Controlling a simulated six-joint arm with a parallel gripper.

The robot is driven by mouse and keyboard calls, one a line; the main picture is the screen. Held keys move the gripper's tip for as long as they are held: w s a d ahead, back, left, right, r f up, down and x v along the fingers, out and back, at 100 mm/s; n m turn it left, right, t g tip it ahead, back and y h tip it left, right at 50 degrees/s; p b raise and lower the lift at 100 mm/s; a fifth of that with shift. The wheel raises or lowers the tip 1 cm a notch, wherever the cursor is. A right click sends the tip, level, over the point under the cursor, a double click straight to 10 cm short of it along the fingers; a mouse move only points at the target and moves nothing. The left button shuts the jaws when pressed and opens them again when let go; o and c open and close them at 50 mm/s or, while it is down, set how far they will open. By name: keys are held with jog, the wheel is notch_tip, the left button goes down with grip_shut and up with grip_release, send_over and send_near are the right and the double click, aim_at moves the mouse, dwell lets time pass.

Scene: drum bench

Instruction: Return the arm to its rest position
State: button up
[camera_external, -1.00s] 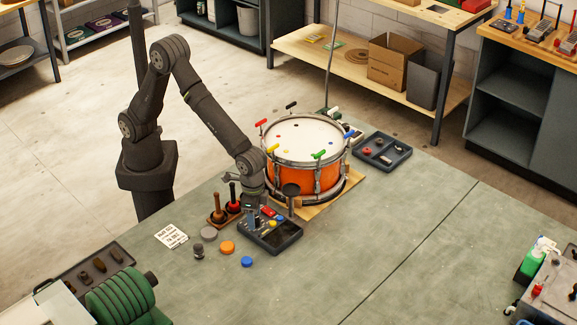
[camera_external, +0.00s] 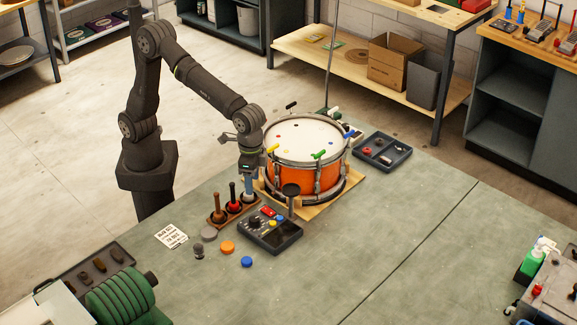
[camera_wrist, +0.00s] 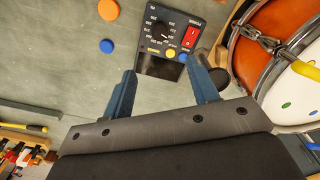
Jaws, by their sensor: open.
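My gripper (camera_external: 249,188) hangs above the bench beside the left side of the orange drum (camera_external: 300,180), above and behind the black control box (camera_external: 285,236). In the wrist view my gripper (camera_wrist: 165,95) shows two blue fingers spread apart with nothing between them. The control box (camera_wrist: 165,68) lies beyond the fingertips, with a dial, a red switch and yellow and blue buttons. The arm is bent, with its elbow raised.
A wooden holder (camera_external: 218,222) with several upright handled tools stands close to my gripper. An orange disc (camera_external: 228,247) and a blue disc (camera_external: 247,261) lie on the bench. A dark parts tray (camera_external: 390,165) is right of the drum.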

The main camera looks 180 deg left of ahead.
aim_at(254, 218)
notch_tip(254, 218, down, 15)
jog(key=shift+f, duration=0.2)
jog(key=shift+r+m, duration=0.2)
jog(key=shift+m, duration=0.7)
jog(key=m, duration=1)
jog(key=shift+m, duration=2.2)
